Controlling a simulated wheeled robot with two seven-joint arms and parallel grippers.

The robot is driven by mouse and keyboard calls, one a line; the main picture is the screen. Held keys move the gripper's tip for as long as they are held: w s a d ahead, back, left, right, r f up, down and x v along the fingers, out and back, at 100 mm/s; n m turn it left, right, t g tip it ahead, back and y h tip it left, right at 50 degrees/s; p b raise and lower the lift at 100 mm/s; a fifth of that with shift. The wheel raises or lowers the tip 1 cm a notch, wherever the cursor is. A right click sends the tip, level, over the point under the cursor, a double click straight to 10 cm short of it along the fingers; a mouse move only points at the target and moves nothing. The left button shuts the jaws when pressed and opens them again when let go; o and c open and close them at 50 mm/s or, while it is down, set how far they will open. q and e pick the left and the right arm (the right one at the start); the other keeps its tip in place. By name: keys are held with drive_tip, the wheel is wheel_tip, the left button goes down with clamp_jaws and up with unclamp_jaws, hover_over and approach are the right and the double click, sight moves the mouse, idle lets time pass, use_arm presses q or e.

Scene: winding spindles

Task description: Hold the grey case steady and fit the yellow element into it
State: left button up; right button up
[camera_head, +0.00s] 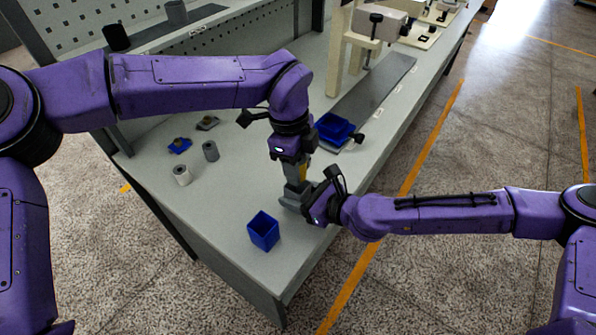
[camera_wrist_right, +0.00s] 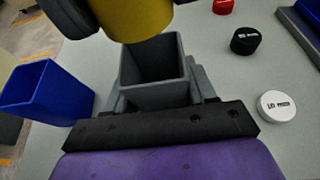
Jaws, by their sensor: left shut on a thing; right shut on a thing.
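The grey case (camera_wrist_right: 155,96) is an open-topped square box, upright in the right wrist view. My right gripper (camera_head: 309,204) is shut on it near the table's front edge; the case also shows in the head view (camera_head: 292,188), partly hidden. The yellow element (camera_wrist_right: 138,20) is a thick cylinder over the far part of the case opening. I cannot tell whether its lower end is inside the rim.
A blue box (camera_head: 263,232) stands on the table (camera_head: 220,222) left of the case. A blue tray (camera_head: 335,128) lies behind. Grey and white cylinders (camera_head: 182,175) stand further left. Black (camera_wrist_right: 244,41), white (camera_wrist_right: 277,106) and red caps lie right in the wrist view.

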use_arm(q)
wheel_tip(320, 180, down, 4)
drive_tip(key=shift+s+r, duration=0.1)
drive_tip(key=shift+r, duration=0.1)
drive_tip(key=shift+f, duration=0.1)
use_arm(e)
drive_tip(key=shift+s+r, duration=0.1)
use_arm(q)
drive_tip(key=shift+f, duration=0.1)
